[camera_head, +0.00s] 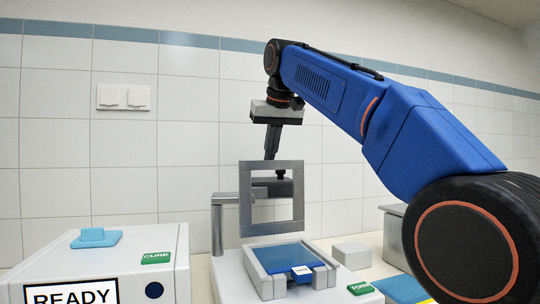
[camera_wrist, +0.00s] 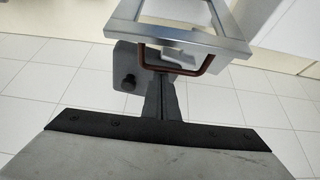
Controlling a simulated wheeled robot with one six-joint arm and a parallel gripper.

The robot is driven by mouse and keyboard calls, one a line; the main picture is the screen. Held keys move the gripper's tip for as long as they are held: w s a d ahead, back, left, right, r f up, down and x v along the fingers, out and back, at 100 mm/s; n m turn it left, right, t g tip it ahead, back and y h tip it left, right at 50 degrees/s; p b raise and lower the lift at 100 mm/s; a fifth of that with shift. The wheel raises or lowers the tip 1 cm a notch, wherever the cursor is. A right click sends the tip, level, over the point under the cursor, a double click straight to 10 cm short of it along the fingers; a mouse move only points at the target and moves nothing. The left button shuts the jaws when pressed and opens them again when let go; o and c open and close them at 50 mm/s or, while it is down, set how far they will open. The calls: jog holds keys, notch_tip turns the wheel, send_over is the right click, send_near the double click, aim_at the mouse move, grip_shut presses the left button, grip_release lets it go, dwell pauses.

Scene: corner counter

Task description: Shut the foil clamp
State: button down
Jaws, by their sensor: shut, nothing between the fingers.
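The foil clamp (camera_head: 246,205) is a grey square frame standing raised and nearly upright above the forming bed (camera_head: 262,270), which has a blue top. In the wrist view, the frame (camera_wrist: 215,42) fills the top, with a dark red handle (camera_wrist: 206,66) on its near edge. My gripper (camera_head: 280,174) is shut and empty, pointing down at the frame's opening in the head view. In the wrist view its fingers (camera_wrist: 160,84) reach up to the handle. I cannot tell whether they touch it.
A green FORM button (camera_head: 361,288) is right of the bed. A grey post (camera_head: 217,228) stands left of the clamp. A tiled wall is behind.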

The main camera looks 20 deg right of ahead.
jog(key=shift+s, duration=0.1)
dwell(0.3)
jog(key=s+f+t, duration=0.2)
jog(key=s+t, duration=0.1)
jog(key=s, duration=0.7)
jog(key=s+f+t, duration=0.2)
jog(key=s+t, duration=0.2)
jog(key=s, duration=0.6)
jog(key=shift+f, duration=0.25)
jog(key=shift+s, duration=0.1)
dwell(0.4)
